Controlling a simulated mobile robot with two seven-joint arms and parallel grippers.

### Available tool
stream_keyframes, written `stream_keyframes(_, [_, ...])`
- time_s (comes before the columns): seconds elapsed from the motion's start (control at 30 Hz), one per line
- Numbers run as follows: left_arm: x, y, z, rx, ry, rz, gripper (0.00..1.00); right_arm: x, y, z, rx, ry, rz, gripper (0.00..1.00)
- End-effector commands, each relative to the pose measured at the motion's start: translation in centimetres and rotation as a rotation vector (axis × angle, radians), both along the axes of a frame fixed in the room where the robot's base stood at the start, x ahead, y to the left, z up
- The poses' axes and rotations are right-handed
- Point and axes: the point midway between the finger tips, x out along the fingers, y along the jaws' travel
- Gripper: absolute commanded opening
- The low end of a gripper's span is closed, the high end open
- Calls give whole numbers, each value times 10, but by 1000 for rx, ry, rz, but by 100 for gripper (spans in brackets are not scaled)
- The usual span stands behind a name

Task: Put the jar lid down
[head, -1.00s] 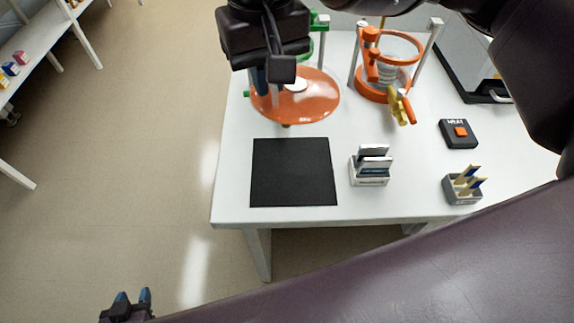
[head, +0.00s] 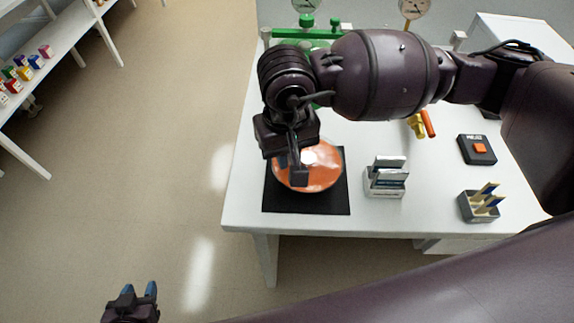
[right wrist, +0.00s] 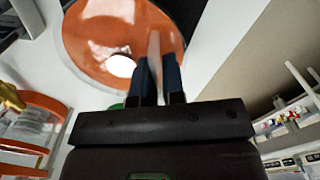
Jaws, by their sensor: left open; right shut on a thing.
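The jar lid (head: 320,178) is a glossy orange disc with a white spot. In the head view it is over the back and middle of the black mat (head: 306,204). Whether it touches the mat or hangs just above it I cannot tell. My right gripper (head: 298,168) is shut on the lid's raised grip, coming from above. In the right wrist view, the two blue fingers (right wrist: 157,75) pinch a thin pale upright piece on the lid (right wrist: 95,45). My left gripper (head: 140,298) is open and empty, low at the left, off the table over the floor.
A white rack (head: 384,190) with dark slabs stands right of the mat. Further right are a grey holder (head: 478,207) and a black box with an orange button (head: 477,149). A green stand (head: 300,33) is behind. The table's front edge is close to the mat.

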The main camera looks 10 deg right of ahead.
Motion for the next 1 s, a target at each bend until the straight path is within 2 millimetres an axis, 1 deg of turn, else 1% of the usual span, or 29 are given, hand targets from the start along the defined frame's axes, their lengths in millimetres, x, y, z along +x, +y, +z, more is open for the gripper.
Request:
stream_keyframes(0.13, [-3,1,-2,1,6,1,43,0,0,-13,-1,1,-1,0])
stream_keyframes(0.33, [-7,1,-5,1,15,3,43,0,0,-39,-1,1,-2,0])
stream_keyframes(0.4, [-8,1,-6,1,17,4,43,0,0,-42,0,0,-1,0])
stream_keyframes(0.7, [-8,1,-8,1,18,4,43,0,0,-44,-1,0,0,0])
stream_keyframes(0.73, [-7,1,-7,0,16,3,43,0,0,-45,-1,0,-1,12])
stream_keyframes(0.8, [-6,1,-6,0,14,3,43,0,0,-44,-1,0,-1,22])
stream_keyframes(0.9, [-2,0,-4,0,7,1,43,0,0,-43,-1,0,-1,36])
stream_keyframes(1.0, [1,0,-2,0,0,-1,43,0,0,-43,-1,0,-1,36])
